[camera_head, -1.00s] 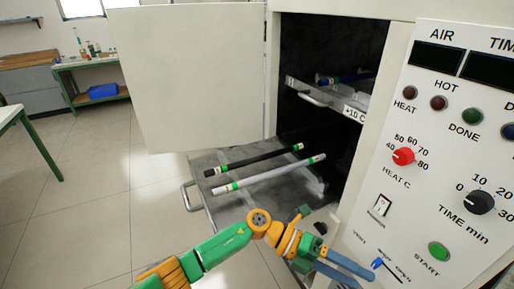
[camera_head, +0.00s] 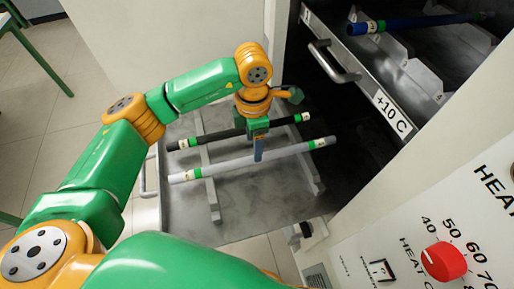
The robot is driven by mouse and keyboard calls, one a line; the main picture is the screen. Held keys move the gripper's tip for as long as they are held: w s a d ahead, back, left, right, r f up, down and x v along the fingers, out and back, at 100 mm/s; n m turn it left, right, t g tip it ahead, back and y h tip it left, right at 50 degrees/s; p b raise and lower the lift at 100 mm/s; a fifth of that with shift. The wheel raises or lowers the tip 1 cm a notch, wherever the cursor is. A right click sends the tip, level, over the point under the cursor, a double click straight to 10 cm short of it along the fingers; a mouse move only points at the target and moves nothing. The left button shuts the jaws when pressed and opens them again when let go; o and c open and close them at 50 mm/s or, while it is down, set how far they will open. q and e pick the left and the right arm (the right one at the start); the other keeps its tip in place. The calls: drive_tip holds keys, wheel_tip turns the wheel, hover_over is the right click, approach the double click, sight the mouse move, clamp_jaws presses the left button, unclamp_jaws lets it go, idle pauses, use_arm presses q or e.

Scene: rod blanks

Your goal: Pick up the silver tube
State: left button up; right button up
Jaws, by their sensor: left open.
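The silver tube (camera_head: 232,165) has green and pale bands near both ends. It lies across supports on the pulled-out lower tray (camera_head: 245,210), in front of a black tube (camera_head: 213,136) with similar bands. My left gripper (camera_head: 259,155) points down over the middle of the silver tube. It is open, and one blue finger hides a short part of the tube. I cannot tell whether the finger touches it. My right gripper is not in view.
An upper drawer (camera_head: 390,108) labelled +10 C, with a handle (camera_head: 330,62), holds a blue tube (camera_head: 405,24). The open cabinet door (camera_head: 170,45) stands behind my left arm. The control panel (camera_head: 400,240) is at the lower right.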

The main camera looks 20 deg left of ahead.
sight(251, 158)
use_arm(q)
drive_tip(key=shift+s+a+f+p, duration=0.2)
drive_tip(key=shift+s+f+p, duration=0.05)
drive_tip(key=shift+f+p, duration=0.3)
drive_tip(key=shift+s+a+f+p, duration=0.15)
drive_tip(key=shift+s+f+p, duration=0.1)
drive_tip(key=shift+f+p, duration=0.3)
wheel_tip(251, 158, down, 3)
drive_tip(key=shift+w+f, duration=0.1)
drive_tip(key=shift+w, duration=0.05)
drive_tip(key=shift+w+f, duration=0.1)
clamp_jaws()
